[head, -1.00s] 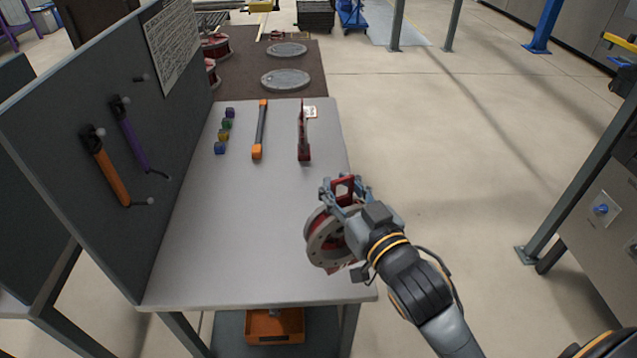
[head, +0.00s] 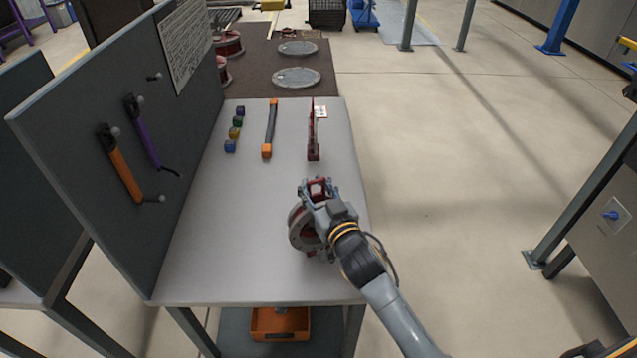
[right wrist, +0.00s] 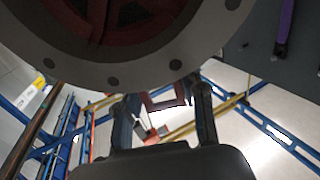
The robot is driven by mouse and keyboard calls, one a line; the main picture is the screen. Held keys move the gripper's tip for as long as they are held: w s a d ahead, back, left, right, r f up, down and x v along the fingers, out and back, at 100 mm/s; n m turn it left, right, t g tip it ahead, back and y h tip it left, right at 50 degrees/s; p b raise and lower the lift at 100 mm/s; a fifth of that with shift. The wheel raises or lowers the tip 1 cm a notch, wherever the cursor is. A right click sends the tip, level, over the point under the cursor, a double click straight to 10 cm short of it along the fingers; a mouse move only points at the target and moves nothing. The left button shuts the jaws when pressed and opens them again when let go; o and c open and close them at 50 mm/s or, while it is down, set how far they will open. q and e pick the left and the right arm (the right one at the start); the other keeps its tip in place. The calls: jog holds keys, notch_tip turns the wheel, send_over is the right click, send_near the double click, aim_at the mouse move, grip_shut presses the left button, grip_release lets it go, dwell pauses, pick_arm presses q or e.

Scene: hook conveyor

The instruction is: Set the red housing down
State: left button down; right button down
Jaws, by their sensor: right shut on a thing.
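The red housing (head: 303,229) is a red drum with a grey flanged rim and a red handle loop. In the head view it is over the right front part of the grey table (head: 230,245). My right gripper (head: 316,192) is shut on its handle. In the right wrist view the grey flange with bolt holes (right wrist: 176,65) fills the top, and the handle (right wrist: 165,98) is between the fingers (right wrist: 160,105). I cannot tell whether the housing touches the table. My left gripper is not in view.
A red upright part (head: 313,140), an orange-ended bar (head: 270,130) and several small coloured blocks (head: 234,132) are at the back of the table. A pegboard (head: 75,140) with hanging tools borders the left. The table's left front is clear. An orange bin (head: 280,323) is below.

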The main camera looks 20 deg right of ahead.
aim_at(319, 204)
jog(key=shift+f, duration=1.15)
jog(key=c, duration=1.4)
grip_release()
jog(key=shift+f, duration=0.45)
jog(key=o, duration=0.6)
jog(key=shift+s+r, duration=0.1)
jog(key=shift+s, duration=0.05)
jog(key=shift+r, duration=0.1)
jog(key=s+d+b, duration=0.1)
jog(key=s+b, duration=0.1)
jog(key=s, duration=1)
jog(key=shift+d, duration=0.1)
